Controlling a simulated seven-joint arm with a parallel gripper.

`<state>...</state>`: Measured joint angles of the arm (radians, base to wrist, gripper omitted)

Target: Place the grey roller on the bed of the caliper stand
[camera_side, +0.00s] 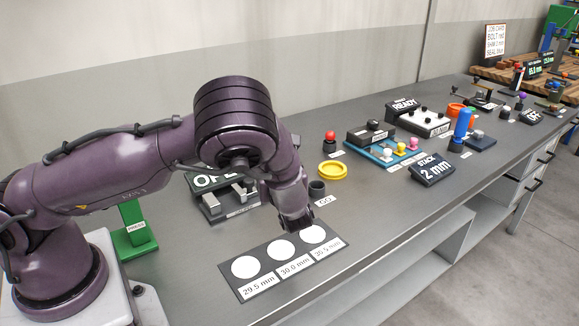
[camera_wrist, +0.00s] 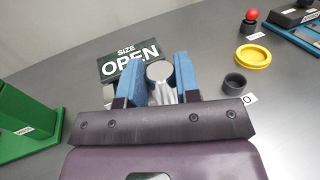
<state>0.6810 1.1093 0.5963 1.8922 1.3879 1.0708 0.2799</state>
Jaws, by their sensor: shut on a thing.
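My gripper (camera_wrist: 158,72) is shut on the grey roller (camera_wrist: 160,73), which stands between its two blue fingers in the wrist view. In the side view my gripper (camera_side: 298,222) is low, near the far right end of the size card; the roller cannot be made out there. The caliper stand (camera_side: 226,211) is left of and behind my gripper, with grey jaws on its base and a dark sign reading OPEN. In the wrist view its sign (camera_wrist: 128,60) shows beyond the fingers, which hide much of the stand.
The size card (camera_side: 280,265) with white circles lies at the bench front. A dark cup (camera_side: 317,188) and yellow ring (camera_side: 332,170) stand beyond my gripper. A green block (camera_side: 134,230) is left. Several fixtures, including a STACK sign (camera_side: 432,170), stand farther right.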

